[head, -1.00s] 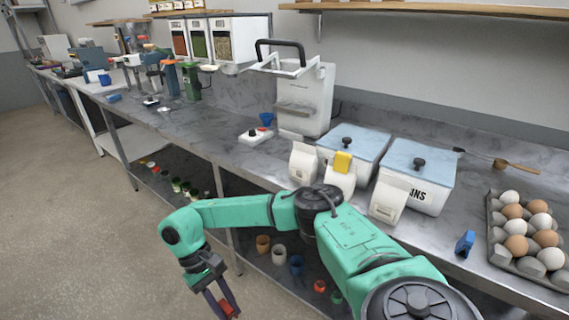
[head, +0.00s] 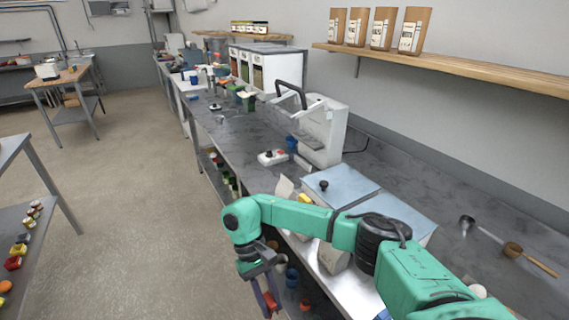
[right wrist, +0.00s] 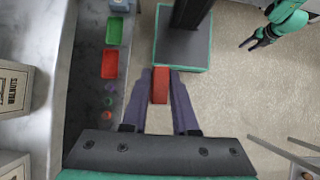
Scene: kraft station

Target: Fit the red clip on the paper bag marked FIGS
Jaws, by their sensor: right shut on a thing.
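My right gripper (head: 268,303) is shut on the red clip (head: 271,299), low in front of the counter's edge, apart from the bags. In the right wrist view the red clip (right wrist: 160,86) sits between the two fingers. In the head view a pale paper bag (head: 284,188) stands on the counter, with a yellow clip (head: 306,199) beside it on another bag. A further bag (head: 333,259) is partly hidden by my right arm. One label in the right wrist view reads WALNUTS (right wrist: 14,90); no FIGS label is legible. My left gripper (right wrist: 259,40) shows small there.
Under the counter a shelf holds green (right wrist: 114,30) and red (right wrist: 110,64) trays.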

